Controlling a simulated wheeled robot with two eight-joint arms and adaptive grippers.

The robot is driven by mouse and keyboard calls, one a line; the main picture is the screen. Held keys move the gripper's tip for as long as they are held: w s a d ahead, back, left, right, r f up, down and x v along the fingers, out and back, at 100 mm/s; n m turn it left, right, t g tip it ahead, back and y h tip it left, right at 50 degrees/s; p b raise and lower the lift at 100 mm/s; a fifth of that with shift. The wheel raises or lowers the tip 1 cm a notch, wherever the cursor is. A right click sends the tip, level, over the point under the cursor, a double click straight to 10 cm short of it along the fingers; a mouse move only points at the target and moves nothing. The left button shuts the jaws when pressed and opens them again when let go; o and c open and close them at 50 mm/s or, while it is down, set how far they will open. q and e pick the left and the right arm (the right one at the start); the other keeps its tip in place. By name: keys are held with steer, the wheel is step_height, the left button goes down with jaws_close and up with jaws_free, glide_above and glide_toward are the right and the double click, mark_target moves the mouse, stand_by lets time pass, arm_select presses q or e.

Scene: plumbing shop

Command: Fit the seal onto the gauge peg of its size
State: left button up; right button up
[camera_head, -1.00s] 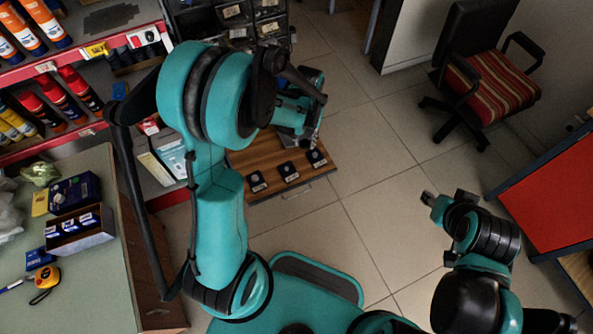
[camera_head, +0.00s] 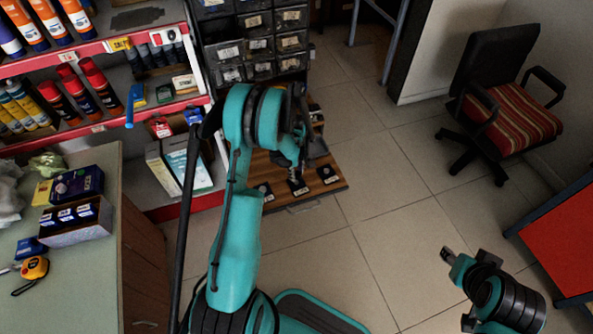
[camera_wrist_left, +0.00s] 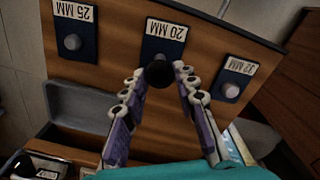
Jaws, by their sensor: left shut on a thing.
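My left gripper (camera_head: 297,180) reaches down over a wooden board (camera_head: 318,187) with three dark plates. In the left wrist view its fingertips (camera_wrist_left: 158,72) are shut on a black round seal (camera_wrist_left: 159,76). The seal is in front of the lower part of the 20 MM plate (camera_wrist_left: 162,43) and hides its peg. I cannot tell whether the seal is above the peg or around it. The grey 25 MM peg (camera_wrist_left: 72,42) is to the left and the 32 MM peg (camera_wrist_left: 231,90) to the right, both bare. My right gripper (camera_head: 447,256) is away from the board; its jaw state is unclear.
A grey tray (camera_wrist_left: 75,100) is beside the board, and a black round thing (camera_wrist_left: 18,165) lies at lower left. A red-edged shelf (camera_head: 100,125), small drawers (camera_head: 260,45) and a counter (camera_head: 90,285) stand left and behind. The floor (camera_head: 385,190) to the right is open, with a chair (camera_head: 510,105) beyond.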

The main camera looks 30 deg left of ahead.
mark_target(296, 181)
arm_select(q)
step_height(296, 181, down, 3)
steer(key=shift+f+b, duration=0.2)
steer(key=shift+b, duration=0.6)
steer(key=shift+f, duration=0.55)
stand_by(0.6)
steer(key=o, duration=0.4)
steer(key=shift+o, duration=0.2)
step_height(296, 181, up, 11)
steer(key=p, duration=0.6)
stand_by(0.8)
